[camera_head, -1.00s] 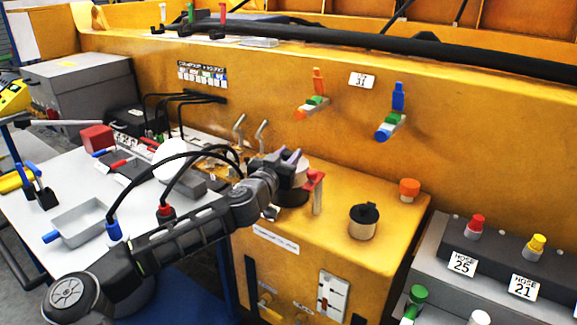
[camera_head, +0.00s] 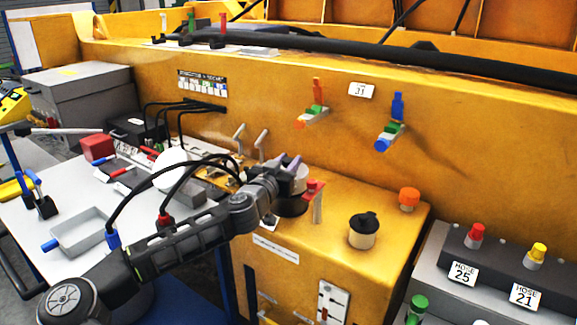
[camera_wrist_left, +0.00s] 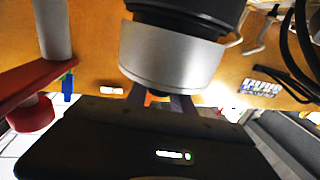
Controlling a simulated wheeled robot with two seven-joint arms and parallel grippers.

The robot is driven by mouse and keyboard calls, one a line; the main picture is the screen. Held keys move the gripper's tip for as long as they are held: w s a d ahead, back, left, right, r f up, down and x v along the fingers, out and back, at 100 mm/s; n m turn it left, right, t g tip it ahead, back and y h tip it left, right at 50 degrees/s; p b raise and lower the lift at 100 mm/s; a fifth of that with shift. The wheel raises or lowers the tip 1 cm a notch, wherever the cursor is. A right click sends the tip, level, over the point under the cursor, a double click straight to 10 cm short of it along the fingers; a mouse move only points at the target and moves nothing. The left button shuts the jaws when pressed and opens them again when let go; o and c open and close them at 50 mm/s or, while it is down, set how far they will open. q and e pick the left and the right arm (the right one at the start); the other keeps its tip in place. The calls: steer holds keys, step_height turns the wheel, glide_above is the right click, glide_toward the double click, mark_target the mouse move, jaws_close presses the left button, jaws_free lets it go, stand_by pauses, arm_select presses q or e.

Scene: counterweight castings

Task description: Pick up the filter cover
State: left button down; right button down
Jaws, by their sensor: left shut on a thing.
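The filter cover seems to be the silver-grey round cap (camera_head: 299,181) at the left of the yellow cabinet's top. It sits against a black round body (camera_head: 290,206), and both show large in the left wrist view, the cap (camera_wrist_left: 170,62) touching the black part (camera_wrist_left: 190,12). My left gripper (camera_head: 289,163) is shut on the cap; its fingers (camera_wrist_left: 160,98) are partly hidden behind the cap in the wrist view. I cannot tell whether the cap is loose from the black body. My right gripper is not in view.
A red-topped lever (camera_head: 315,188) stands close to the right of the cap. A black-topped cup (camera_head: 363,231) and an orange knob (camera_head: 409,198) stand farther right on the cabinet top (camera_head: 385,205). A yellow wall (camera_head: 450,130) rises behind. Black cables loop over my left arm.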

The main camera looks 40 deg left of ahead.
mark_target(289, 159)
arm_select(q)
step_height(289, 159, up, 9)
steer(key=shift+r+p, duration=0.2)
steer(key=shift+p, duration=0.3)
